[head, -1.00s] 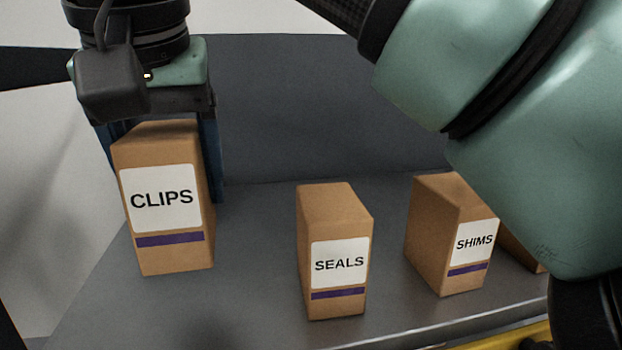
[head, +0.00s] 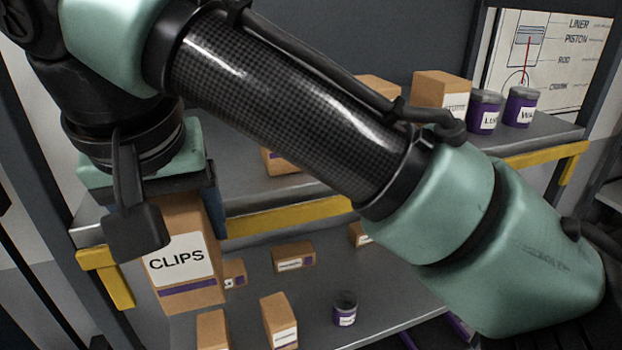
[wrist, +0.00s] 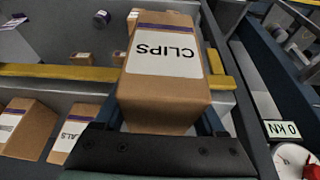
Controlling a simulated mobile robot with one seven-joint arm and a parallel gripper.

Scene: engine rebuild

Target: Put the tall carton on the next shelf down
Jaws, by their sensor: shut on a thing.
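The tall brown CLIPS carton (head: 185,262) hangs upright in my gripper (head: 180,208) at the left of the head view. My gripper is shut on its upper part from above; my wrist hides the carton's top left. The carton is in front of the upper shelf's edge, with its base overlapping the view of the lower shelf (head: 385,322). I cannot tell whether it touches anything. In the wrist view the carton (wrist: 165,62) sits between the fingers, its label upside down. The upper shelf (head: 243,194) is partly behind my arm.
The lower shelf holds small boxes (head: 295,257), two upright cartons (head: 280,320) and a dark tin (head: 345,308). A yellow rail (head: 285,217) runs along the upper shelf's front. Cartons (head: 440,90) and purple tins (head: 521,108) stand on the upper shelf. Bare lower-shelf surface shows around the tin.

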